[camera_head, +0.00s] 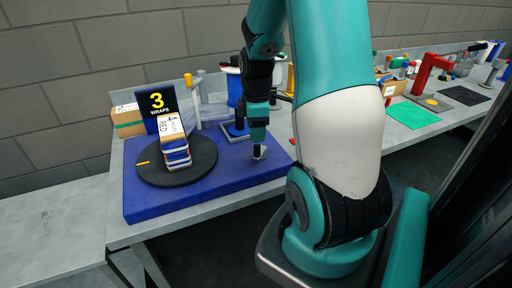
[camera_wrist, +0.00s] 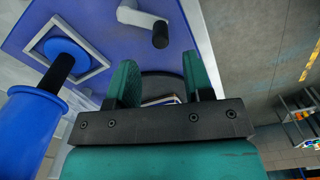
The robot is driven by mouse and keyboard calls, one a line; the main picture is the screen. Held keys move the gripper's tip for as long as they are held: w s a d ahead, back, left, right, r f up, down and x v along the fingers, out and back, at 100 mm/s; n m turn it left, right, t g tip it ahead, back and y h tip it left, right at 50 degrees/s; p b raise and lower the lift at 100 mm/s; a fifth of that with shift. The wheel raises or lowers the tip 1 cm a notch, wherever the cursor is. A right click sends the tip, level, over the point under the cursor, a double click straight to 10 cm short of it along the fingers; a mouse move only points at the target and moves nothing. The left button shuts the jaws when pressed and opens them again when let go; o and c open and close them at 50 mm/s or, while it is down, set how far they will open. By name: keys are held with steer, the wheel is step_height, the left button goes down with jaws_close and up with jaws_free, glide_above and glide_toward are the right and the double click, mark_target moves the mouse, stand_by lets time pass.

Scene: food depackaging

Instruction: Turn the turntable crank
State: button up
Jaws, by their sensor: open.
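The turntable is a dark round disc (camera_head: 196,166) on a blue base (camera_head: 150,205), with a yellow mark near its left edge. A stack of boxes with a white "RED" label (camera_head: 172,128) stands on it. The crank (camera_head: 260,153) is a small white arm with a dark knob at the base's right side; the wrist view shows it (camera_wrist: 143,20) with its black knob (camera_wrist: 160,35) beyond my fingertips. My gripper (camera_head: 258,138) is open and empty, pointing down just above the crank. In the wrist view its teal fingers (camera_wrist: 160,62) stand apart, and the disc shows partly between them.
A "3 WRAPS" sign (camera_head: 158,103) and a cardboard box (camera_head: 127,119) stand behind the turntable. A blue roll on a black spindle (camera_wrist: 40,115) stands close to my gripper. A red press (camera_head: 426,78) and green mat (camera_head: 413,114) lie farther right.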

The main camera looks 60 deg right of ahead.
mark_target(256, 145)
step_height(256, 145, down, 7)
steer(key=shift+r+p, duration=0.1)
steer(key=shift+p, duration=0.2)
jaws_close()
